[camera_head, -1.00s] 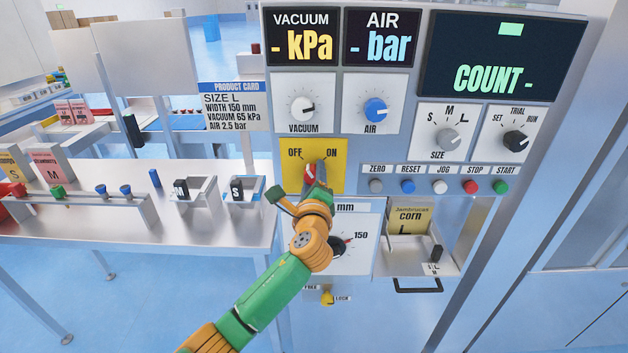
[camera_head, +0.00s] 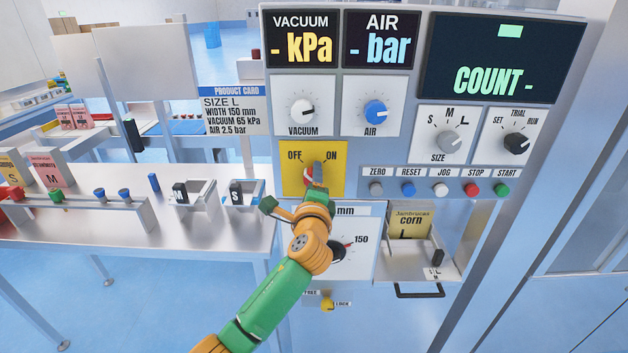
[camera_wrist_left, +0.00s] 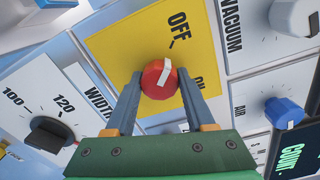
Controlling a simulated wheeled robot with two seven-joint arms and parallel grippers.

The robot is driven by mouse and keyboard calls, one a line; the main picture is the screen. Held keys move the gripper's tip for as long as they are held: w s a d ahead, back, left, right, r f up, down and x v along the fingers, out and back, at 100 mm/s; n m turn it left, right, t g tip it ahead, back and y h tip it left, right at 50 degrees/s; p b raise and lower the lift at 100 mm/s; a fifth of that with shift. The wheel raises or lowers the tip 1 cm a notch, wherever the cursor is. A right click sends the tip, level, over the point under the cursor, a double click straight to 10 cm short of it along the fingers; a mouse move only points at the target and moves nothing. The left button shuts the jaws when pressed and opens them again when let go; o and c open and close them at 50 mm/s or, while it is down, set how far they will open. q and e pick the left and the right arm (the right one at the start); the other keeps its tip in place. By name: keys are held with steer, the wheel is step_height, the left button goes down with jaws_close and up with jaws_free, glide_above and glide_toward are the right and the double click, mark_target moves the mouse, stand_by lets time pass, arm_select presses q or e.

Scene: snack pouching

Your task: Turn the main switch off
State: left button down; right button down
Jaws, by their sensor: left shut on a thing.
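The main switch is a round red knob (camera_wrist_left: 158,79) with a white mark, on a yellow plate (camera_head: 332,150) lettered OFF and ON. In the left wrist view its white mark points toward the OFF tick. In the head view the knob (camera_head: 309,177) is partly hidden by my gripper. My left gripper (camera_head: 314,182) is shut on the knob; in the left wrist view its two grey fingers (camera_wrist_left: 159,88) stand on either side of it. The ON tick is hidden behind a finger. My right gripper is not in view.
Above are the vacuum knob (camera_head: 302,112) and the blue air knob (camera_head: 376,112). A row of push buttons (camera_head: 440,189) is to the right. A steel table (camera_head: 230,232) with holders stands left.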

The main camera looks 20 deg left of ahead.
arm_select(q)
steer(key=shift+f, duration=0.15)
steer(key=shift+c, duration=1.3)
jaws_free()
steer(key=shift+s, duration=0.1)
steer(key=shift+a, duration=0.1)
steer(key=shift+s, duration=0.1)
steer(key=b+v, duration=0.1)
steer(key=v, duration=0.6)
